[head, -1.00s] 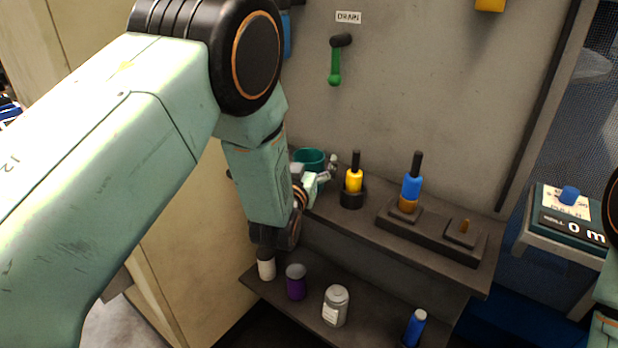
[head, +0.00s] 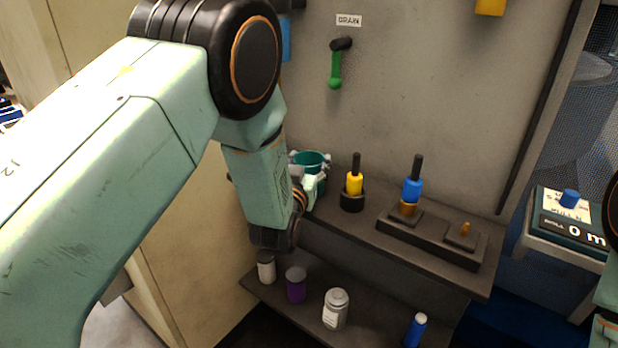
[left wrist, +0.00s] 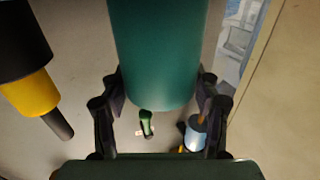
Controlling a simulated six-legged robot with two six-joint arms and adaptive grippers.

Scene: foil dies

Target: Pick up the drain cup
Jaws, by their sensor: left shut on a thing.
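The drain cup is a teal green cup (head: 312,160) at the left end of the upper shelf, partly hidden behind my left arm in the head view. In the left wrist view the cup (left wrist: 158,50) fills the top middle, between the two fingers. My left gripper (head: 318,178) is shut on the cup, with a finger on each side of it. Whether the cup touches the shelf is hidden. My right gripper is not in view; only a bit of my right arm shows at the right edge.
A yellow-handled tool (head: 355,183) stands in a black holder beside the cup. A blue tool (head: 412,190) stands in a dark block to the right. A green lever (head: 335,72) hangs under the DRAIN label.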

